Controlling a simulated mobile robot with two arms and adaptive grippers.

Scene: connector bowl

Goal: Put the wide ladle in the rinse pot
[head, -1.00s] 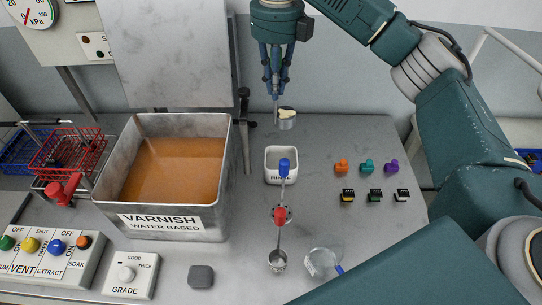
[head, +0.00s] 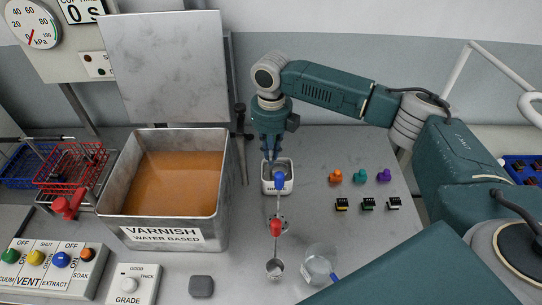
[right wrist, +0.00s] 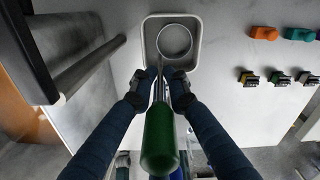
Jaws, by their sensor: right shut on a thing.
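My right gripper (head: 270,158) is shut on the wide ladle and points down over the rinse pot (head: 266,186), a small white square pot right of the varnish tank. In the right wrist view the ladle's green handle (right wrist: 160,140) passes by the fingertips (right wrist: 160,80). Its round metal cup (right wrist: 174,40) shows within the outline of the rinse pot (right wrist: 148,45). I cannot tell how deep the cup sits or whether it touches the pot. In the head view the gripper hides most of the ladle. My left gripper is not in view.
A blue-handled ladle (head: 280,181) and a red-handled ladle (head: 276,228) stand just in front of the pot. The varnish tank (head: 110,190) is close on the left. A clear beaker (head: 318,264) is at the front; small coloured parts (head: 360,176) lie to the right.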

